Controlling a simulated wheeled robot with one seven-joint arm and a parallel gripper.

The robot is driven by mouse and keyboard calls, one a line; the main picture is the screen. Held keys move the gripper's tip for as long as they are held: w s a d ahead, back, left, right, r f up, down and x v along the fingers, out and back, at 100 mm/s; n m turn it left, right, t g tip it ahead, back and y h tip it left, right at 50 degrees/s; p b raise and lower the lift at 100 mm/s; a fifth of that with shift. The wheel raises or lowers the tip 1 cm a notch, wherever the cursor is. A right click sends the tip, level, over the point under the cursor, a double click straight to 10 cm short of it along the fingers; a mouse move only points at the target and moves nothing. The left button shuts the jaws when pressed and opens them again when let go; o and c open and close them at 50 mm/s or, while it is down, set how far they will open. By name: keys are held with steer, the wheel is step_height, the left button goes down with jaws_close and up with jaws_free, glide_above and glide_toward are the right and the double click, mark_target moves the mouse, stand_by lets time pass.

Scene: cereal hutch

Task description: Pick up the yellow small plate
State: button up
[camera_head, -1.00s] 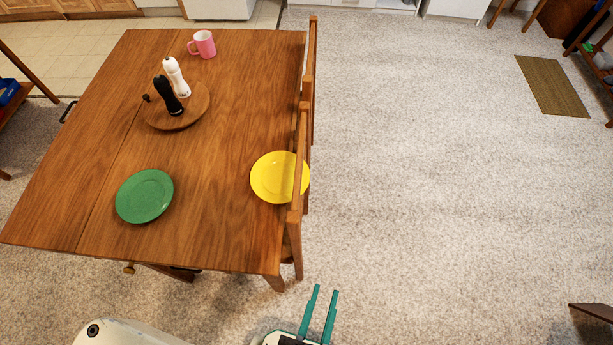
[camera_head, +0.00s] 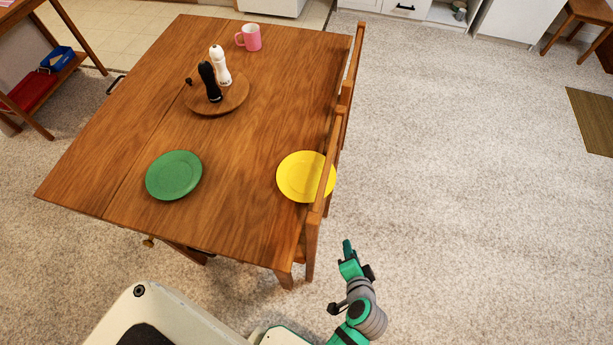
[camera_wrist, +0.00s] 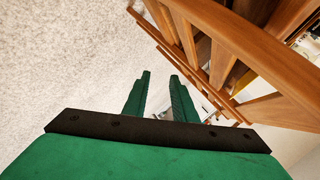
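The yellow small plate (camera_head: 299,177) lies on the table near its right edge. A chair back (camera_head: 329,160) crosses in front of its right side in the head view. My gripper (camera_head: 347,246) is off the table, over the carpet, below and right of the plate in the head view. The wrist view shows two green fingers (camera_wrist: 158,97) apart with nothing between them.
The wooden table (camera_head: 225,145) also bears a green plate (camera_head: 174,175), a round wooden board (camera_head: 222,106) with a black and a white mill, and a pink mug (camera_head: 249,37). Chairs stand along its right edge. Open carpet (camera_head: 450,170) lies to the right.

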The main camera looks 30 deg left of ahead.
steer(key=w+a+r+n+g+y, duration=0.35)
steer(key=w+r+g+y, duration=0.35)
steer(key=r, duration=0.6)
steer(key=w+a+f, duration=0.1)
steer(key=a+f, duration=0.1)
steer(key=a, duration=0.3)
steer(key=w+a+f+t, duration=0.1)
steer(key=w+a+f, duration=0.1)
steer(key=a, duration=0.2)
steer(key=shift+w+a+f, duration=0.25)
steer(key=shift+w+a, duration=0.05)
steer(key=shift+a, duration=0.05)
jaws_close()
